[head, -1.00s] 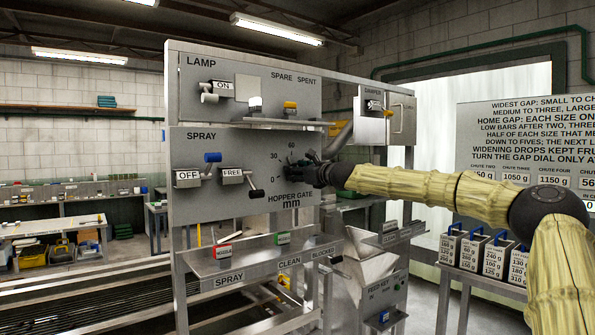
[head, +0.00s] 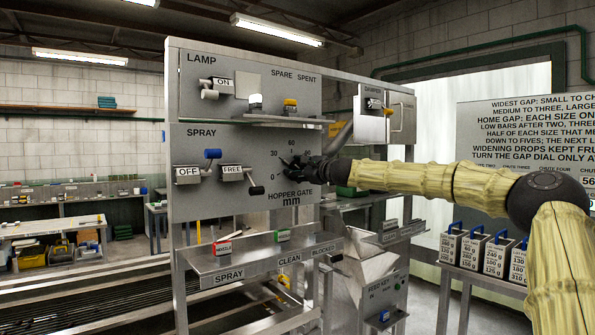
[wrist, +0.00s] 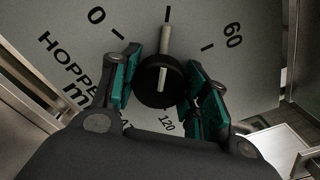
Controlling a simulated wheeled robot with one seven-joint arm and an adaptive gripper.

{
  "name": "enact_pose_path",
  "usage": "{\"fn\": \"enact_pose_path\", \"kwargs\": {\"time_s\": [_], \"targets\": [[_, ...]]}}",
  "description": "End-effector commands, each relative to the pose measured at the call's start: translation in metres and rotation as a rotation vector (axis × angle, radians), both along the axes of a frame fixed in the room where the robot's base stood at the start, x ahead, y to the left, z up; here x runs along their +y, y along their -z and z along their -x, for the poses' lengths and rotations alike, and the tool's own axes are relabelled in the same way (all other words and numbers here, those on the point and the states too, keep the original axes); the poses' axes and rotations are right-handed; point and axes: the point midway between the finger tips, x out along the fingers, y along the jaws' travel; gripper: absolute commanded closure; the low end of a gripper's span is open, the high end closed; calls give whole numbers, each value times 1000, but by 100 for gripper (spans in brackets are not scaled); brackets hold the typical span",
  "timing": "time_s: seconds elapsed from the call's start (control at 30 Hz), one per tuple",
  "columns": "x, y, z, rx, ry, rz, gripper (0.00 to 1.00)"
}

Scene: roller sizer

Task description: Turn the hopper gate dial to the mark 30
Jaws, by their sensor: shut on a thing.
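The hopper gate dial shows in the wrist view as a dark round knob (wrist: 154,88) with a pale pointer bar. The bar points up between the printed 0 and 60, and its end meets a dark mark there; the number 30 is outside this view. My gripper (wrist: 163,88) is shut on the knob, with teal-padded fingers on its left and right sides. In the head view my gripper (head: 300,165) is at the dial on the grey panel (head: 225,135), beside the printed 30 and 0, and hides most of the dial.
The spray lever (head: 211,155) and the FREE lever (head: 255,188) stick out left of my gripper. A shelf with lamps (head: 285,119) is above, and a labelled tray (head: 240,262) juts out below. The damper lever (head: 378,105) is at upper right.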

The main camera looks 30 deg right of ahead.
Motion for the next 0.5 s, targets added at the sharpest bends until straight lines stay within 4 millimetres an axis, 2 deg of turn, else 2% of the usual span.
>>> {"fn": "enact_pose_path", "kwargs": {"time_s": [0.33, 0.37, 0.47, 0.5], "targets": [[-1, 0, 0, 0, 1, 1, 79], [-1, 0, 0, 0, 1, 1, 53], [-1, 0, 0, 0, 1, 1, 35], [-1, 0, 0, 0, 1, 1, 33]]}}
